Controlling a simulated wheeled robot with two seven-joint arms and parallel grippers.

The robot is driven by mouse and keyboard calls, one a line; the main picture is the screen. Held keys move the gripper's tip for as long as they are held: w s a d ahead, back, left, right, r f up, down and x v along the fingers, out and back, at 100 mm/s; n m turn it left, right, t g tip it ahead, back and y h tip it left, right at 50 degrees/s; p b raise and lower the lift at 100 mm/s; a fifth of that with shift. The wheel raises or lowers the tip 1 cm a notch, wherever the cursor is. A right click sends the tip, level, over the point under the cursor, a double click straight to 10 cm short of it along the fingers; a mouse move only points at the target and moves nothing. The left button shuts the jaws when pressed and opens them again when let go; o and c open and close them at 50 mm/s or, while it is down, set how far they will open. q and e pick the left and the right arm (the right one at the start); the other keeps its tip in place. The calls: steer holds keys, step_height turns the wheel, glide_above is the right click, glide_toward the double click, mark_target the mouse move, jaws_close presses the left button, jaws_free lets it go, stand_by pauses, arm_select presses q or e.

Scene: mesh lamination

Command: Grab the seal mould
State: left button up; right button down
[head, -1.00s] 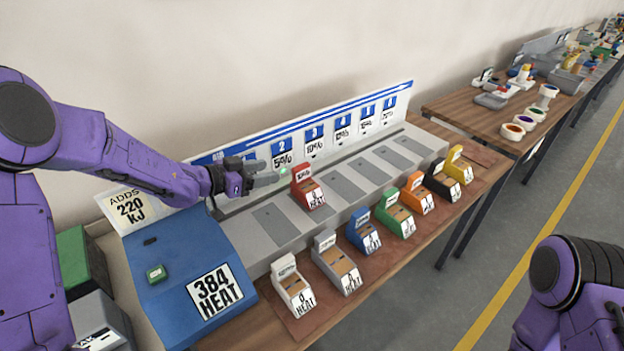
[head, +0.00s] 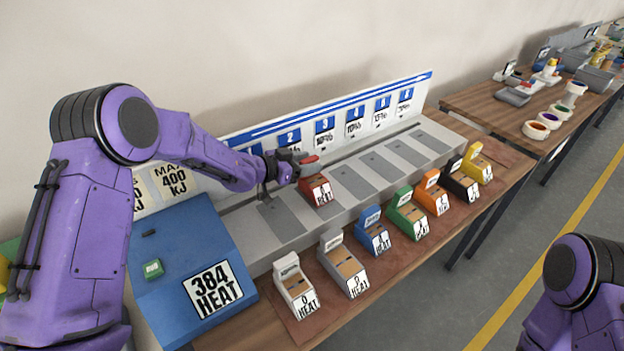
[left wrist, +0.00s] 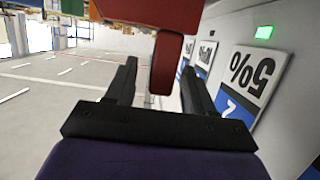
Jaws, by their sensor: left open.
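The red mould (head: 318,190) stands on the grey bench unit (head: 345,210), with a HEAT label on its front. No visible label reads "seal", but it is the mould at my gripper. My left gripper (head: 297,163) is open at its top back part and partly hides it. In the left wrist view, a red upright part of the mould (left wrist: 165,65) hangs between the two open fingers (left wrist: 158,90), closer to the right one. I cannot tell whether a finger touches it. My right arm shows at lower right; its gripper is out of view.
White (head: 294,285), grey (head: 342,262), blue (head: 373,230), green (head: 407,212), orange, black and yellow moulds stand in a row in front of the unit. A blue heat box (head: 185,265) is at left. A numbered sign board (head: 345,118) stands close behind the gripper.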

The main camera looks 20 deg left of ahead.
arm_select(q)
steer(key=shift+x, duration=0.8)
steer(key=shift+s+a, duration=0.1)
jaws_close()
